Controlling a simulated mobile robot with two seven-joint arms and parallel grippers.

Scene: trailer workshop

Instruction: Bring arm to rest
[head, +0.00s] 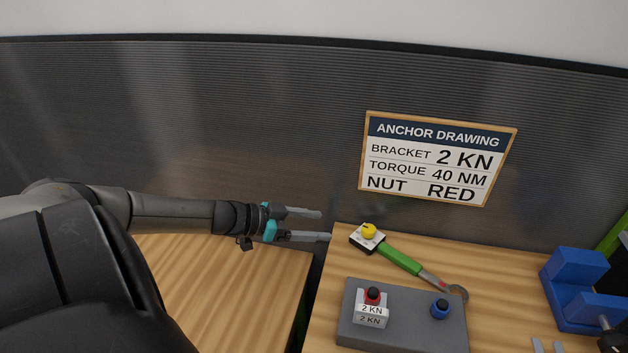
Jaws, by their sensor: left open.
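My left arm reaches in from the left in the head view. My left gripper (320,226) is open and empty, with its two grey fingers pointing right. It is above the gap between two wooden benches, left of the green-handled wrench. Nothing is between its fingers. At the right bottom edge a dark piece is partly in view, and I cannot tell what it is.
A green wrench (398,258) with a yellow knob lies on the right bench (500,267). A grey plate (404,335) bears a 2 KN bracket (371,314) with a red nut (373,295), and a blue nut (440,309). A blue vise (575,280) stands right. The left bench (220,270) looks bare.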

